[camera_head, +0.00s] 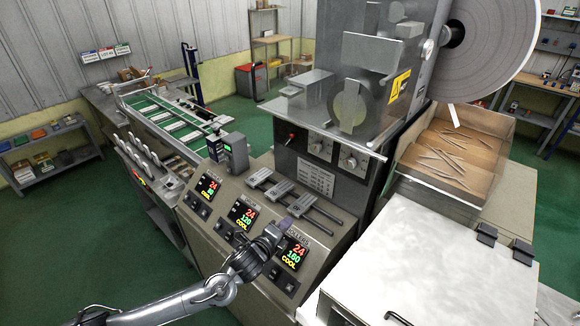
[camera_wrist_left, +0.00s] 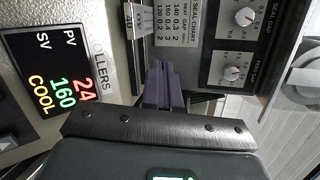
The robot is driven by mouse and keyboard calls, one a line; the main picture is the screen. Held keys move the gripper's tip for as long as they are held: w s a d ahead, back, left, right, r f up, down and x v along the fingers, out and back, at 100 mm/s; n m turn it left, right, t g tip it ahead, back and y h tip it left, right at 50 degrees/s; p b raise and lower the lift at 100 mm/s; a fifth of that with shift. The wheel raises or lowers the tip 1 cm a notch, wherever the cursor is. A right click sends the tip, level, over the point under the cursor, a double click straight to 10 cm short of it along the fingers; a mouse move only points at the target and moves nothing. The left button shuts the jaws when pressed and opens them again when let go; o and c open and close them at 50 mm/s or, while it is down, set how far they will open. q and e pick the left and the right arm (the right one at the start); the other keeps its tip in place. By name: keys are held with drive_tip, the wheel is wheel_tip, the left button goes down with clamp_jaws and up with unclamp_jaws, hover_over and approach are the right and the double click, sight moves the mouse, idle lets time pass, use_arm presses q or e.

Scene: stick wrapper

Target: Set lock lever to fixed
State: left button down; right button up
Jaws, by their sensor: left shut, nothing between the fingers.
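My left gripper (camera_head: 284,225) is in front of the machine's sloped control panel, close to the rightmost temperature display (camera_head: 292,252). Its dark purple fingers (camera_wrist_left: 165,85) are shut and empty, and point toward the slider tracks and seal chart. A small lever with a red tip (camera_head: 290,137) is on the upright face left of the two dials; no label shows whether it is the lock lever. My right gripper is not in view.
The seal chart (camera_wrist_left: 178,22) and two dials (camera_wrist_left: 235,73) are beyond the fingers. A green conveyor (camera_head: 170,120) runs to the back left. A wooden tray of sticks (camera_head: 450,150) and a white-topped box (camera_head: 430,265) stand right. A large reel (camera_head: 490,45) is above.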

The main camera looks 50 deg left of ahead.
use_arm(q)
drive_tip(key=w+a+r+m+t+y+b, duration=0.1)
drive_tip(key=w+a+r+t+y+b, duration=0.1)
drive_tip(key=w+a+r+b, duration=0.4)
drive_tip(key=a+r+t+b, duration=0.1)
drive_tip(key=a+r+b, duration=0.1)
drive_tip(key=a+r, duration=0.1)
drive_tip(key=shift+w+a+r+m+y, duration=0.3)
drive_tip(key=shift+w+r+y, duration=0.1)
drive_tip(key=shift+r, duration=0.25)
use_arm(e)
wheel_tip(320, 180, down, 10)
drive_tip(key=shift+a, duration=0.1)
use_arm(q)
drive_tip(key=p, duration=0.1)
approach(289, 140)
drive_tip(key=w+d+r, duration=0.1)
drive_tip(key=w, duration=0.5)
drive_tip(key=shift+w+a+r, duration=0.15)
drive_tip(key=shift+a+r, duration=0.3)
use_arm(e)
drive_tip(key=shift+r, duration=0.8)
use_arm(q)
drive_tip(key=shift+t, duration=0.3)
drive_tip(key=shift+r+p, duration=0.1)
drive_tip(key=shift+p, duration=0.25)
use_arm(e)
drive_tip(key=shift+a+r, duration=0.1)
